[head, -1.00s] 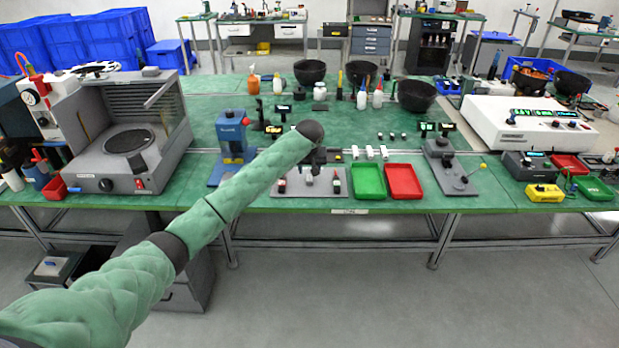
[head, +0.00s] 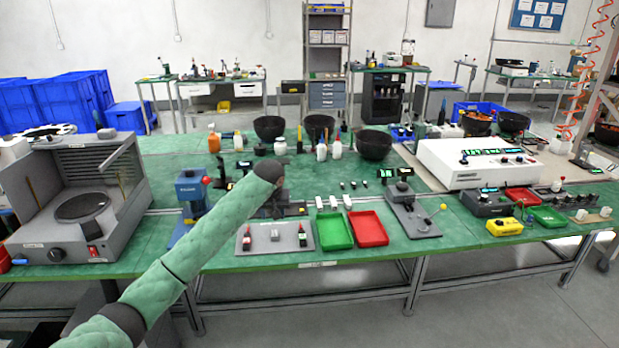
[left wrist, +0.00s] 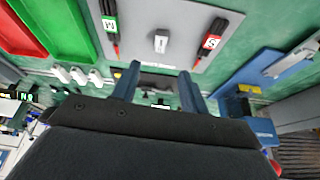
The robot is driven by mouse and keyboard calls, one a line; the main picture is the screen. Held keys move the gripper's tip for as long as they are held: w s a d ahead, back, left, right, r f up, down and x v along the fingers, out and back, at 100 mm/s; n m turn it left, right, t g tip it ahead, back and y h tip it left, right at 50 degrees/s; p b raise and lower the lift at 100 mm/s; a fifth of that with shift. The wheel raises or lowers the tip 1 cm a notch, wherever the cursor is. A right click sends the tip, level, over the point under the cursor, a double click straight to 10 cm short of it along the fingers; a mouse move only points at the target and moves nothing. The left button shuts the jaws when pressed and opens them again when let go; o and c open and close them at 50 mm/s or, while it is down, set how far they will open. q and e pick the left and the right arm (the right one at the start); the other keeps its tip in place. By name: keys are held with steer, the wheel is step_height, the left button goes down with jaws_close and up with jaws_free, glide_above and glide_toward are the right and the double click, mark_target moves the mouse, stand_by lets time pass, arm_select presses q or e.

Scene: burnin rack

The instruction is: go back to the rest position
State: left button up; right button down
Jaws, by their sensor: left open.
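My left arm reaches in from the lower left over the bench in the head view. Its gripper is mostly hidden behind the arm's end there. In the left wrist view my left gripper (left wrist: 158,84) has its two blue-grey fingers apart with nothing between them. Beyond the fingertips lies a grey plate (head: 274,246), also in the left wrist view (left wrist: 178,14). It holds two red-and-black tools marked M (left wrist: 109,20) and S (left wrist: 211,38), with a small pale block (left wrist: 161,41) between them. My right gripper is in neither view.
A green tray (head: 333,231) and a red tray (head: 368,229) stand right of the plate. A blue press-like device (head: 190,192) stands left of the arm's end. A grey hooded machine (head: 75,200) fills the bench's left. Black bowls (head: 373,146) stand further back.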

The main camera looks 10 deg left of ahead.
arm_select(q)
steer(key=w+d+r+m+t, duration=0.3)
steer(key=r+m+t, duration=0.25)
steer(key=r, duration=0.45)
steer(key=s+d+f+g+h, duration=0.1)
steer(key=s+d+f, duration=0.1)
steer(key=s+f, duration=1.3)
steer(key=s+d+f+g, duration=0.25)
steer(key=s+f, duration=0.85)
steer(key=f, duration=0.8)
steer(key=s+d+f+g, duration=0.1)
steer(key=s+f, duration=0.6)
steer(key=s, duration=0.5)
steer(key=s+f+g, duration=0.2)
steer(key=s+f, duration=0.5)
steer(key=s, duration=0.5)
steer(key=s+d+f+n+g+h, duration=0.1)
steer(key=s+f+g, duration=0.1)
steer(key=s+f, duration=0.6)
steer(key=s, duration=0.4)
steer(key=shift+s+d, duration=0.25)
steer(key=shift+d, duration=0.05)
